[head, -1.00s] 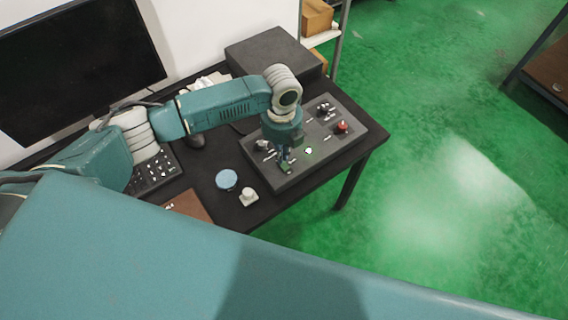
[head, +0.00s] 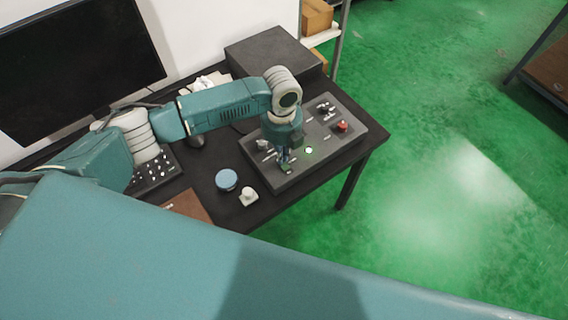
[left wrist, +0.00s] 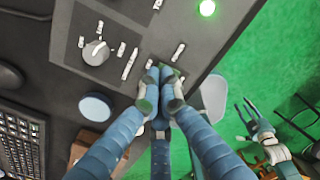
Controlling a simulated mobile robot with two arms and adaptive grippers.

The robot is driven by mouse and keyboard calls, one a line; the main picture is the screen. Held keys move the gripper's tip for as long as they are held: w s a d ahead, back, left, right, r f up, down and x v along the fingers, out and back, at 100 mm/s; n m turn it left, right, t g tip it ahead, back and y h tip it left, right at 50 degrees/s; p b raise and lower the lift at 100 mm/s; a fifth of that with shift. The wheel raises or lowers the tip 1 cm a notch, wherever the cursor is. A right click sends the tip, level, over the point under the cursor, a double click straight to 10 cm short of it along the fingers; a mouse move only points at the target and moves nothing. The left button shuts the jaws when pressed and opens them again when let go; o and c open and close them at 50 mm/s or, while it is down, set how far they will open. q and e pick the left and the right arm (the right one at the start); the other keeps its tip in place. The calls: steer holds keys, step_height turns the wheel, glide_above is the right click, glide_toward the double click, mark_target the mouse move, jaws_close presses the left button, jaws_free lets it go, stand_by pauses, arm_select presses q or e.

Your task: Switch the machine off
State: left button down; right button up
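The machine's dark grey control panel (head: 325,155) lies on the black desk. It carries a grey rotary knob (left wrist: 96,52), a lit green lamp (head: 309,150) and a red button (head: 342,126). My left gripper (head: 285,168) points down at the near edge of the panel. In the left wrist view its fingers (left wrist: 160,92) are drawn together, with no object seen between them. A dark green patch (left wrist: 166,69) shows just past the fingertips; I cannot tell whether they touch it. My right gripper (left wrist: 246,108) shows at the right of the left wrist view, fingers apart and empty.
A blue round thing (head: 227,180) and a small whitish piece (head: 249,196) stand left of the panel. Green floor (head: 450,160) is clear on the right.

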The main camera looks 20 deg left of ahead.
arm_select(q)
steer(key=shift+f+b, duration=0.35)
steer(key=shift+f, duration=0.25)
stand_by(0.3)
step_height(320, 180, up, 7)
steer(key=p, duration=0.7)
steer(key=shift+r, duration=0.1)
stand_by(0.3)
